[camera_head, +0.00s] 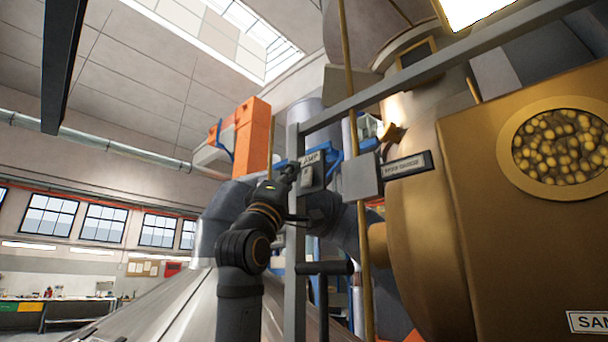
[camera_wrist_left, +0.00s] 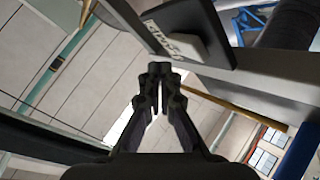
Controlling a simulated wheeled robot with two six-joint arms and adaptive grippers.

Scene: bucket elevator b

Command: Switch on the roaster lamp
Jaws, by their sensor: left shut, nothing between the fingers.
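A small grey switch box (camera_head: 312,171) with a label reading "LAMP" is fixed on a grey upright post in the head view. The box and its label also show in the left wrist view (camera_wrist_left: 188,25), at the top. My left gripper (camera_head: 290,172) is shut and empty, just left of the box in the head view. In the wrist view its closed fingertips (camera_wrist_left: 159,70) lie below the label, and I see no clear contact. The switch lever itself is hard to make out. My right gripper is out of view.
The grey post (camera_head: 294,240) and a slanting grey rail (camera_head: 430,65) frame the box. A thin brass rod (camera_head: 357,210) and a grey box (camera_head: 361,178) stand to the right. The brass roaster drum (camera_head: 415,240) fills the right side. Open room lies at the left.

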